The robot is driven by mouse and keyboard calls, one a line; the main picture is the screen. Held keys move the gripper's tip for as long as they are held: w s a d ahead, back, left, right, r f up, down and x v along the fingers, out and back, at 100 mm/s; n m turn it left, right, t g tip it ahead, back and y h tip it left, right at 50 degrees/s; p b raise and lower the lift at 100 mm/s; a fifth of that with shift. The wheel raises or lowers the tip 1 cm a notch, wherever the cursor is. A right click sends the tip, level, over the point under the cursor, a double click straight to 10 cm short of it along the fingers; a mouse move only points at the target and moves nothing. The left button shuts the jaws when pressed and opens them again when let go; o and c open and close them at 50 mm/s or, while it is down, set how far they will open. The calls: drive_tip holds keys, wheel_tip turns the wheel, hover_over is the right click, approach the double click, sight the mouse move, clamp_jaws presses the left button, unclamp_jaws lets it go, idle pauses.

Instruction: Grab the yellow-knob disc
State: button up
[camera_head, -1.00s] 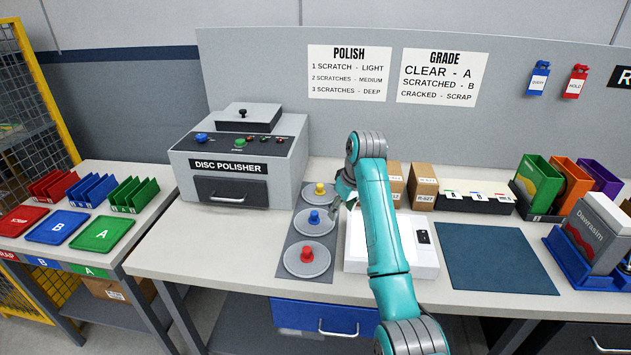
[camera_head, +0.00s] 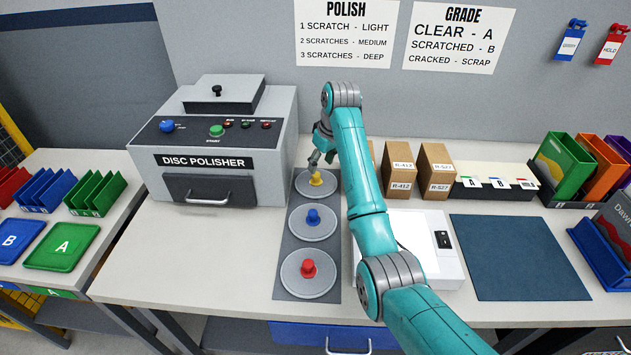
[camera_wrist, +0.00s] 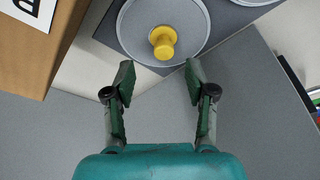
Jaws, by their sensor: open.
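The yellow-knob disc (camera_head: 316,182) is a grey round disc with a yellow knob, lying at the far end of a dark grey strip (camera_head: 294,250) on the bench. In the wrist view, the yellow-knob disc (camera_wrist: 164,35) is at the top, with its knob just beyond and between the fingertips. My gripper (camera_head: 322,160) is at the disc's far side, close to the knob. In the wrist view my gripper (camera_wrist: 160,80) is open and empty, its two fingers apart. Whether a fingertip touches the disc I cannot tell.
The blue-knob disc (camera_head: 312,221) and red-knob disc (camera_head: 308,274) lie nearer on the strip. The disc polisher (camera_head: 215,140) stands left. Cardboard boxes (camera_head: 435,171) stand right, one near my gripper. A white device (camera_head: 440,262) and a blue mat (camera_head: 520,255) lie right.

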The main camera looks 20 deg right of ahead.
sight(316, 174)
drive_tip(key=shift+a+x, duration=0.2)
drive_tip(key=shift+x, duration=2.95)
drive_tip(key=shift+s, duration=0.1)
clamp_jaws()
